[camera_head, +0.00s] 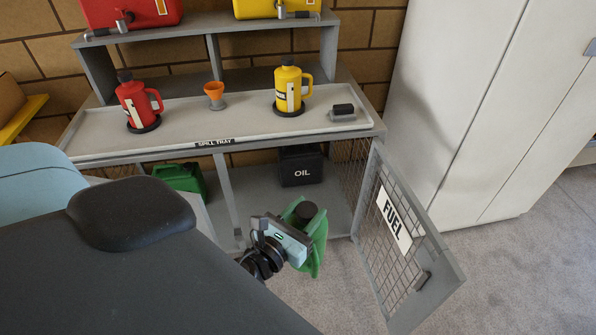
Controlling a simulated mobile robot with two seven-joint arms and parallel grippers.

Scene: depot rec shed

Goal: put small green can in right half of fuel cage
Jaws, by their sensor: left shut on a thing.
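The small green can (319,248) with a black cap is held in my left gripper (296,238), in front of the open fuel cage. The can looks tilted, and the gripper hides part of it. The fuel cage (223,190) is the grey lower bay under the spill tray, split by an upright divider. Its mesh door (394,292), with a FUEL sign, stands swung open to the right. A black OIL box (302,171) stands at the back of the right half. My right gripper is not in view.
Another green can (180,177) stands in the left half of the cage. The spill tray (250,119) above holds a red can (135,104), an orange funnel (214,90), and a yellow can (287,90). Bare shelf floor shows in front of the OIL box.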

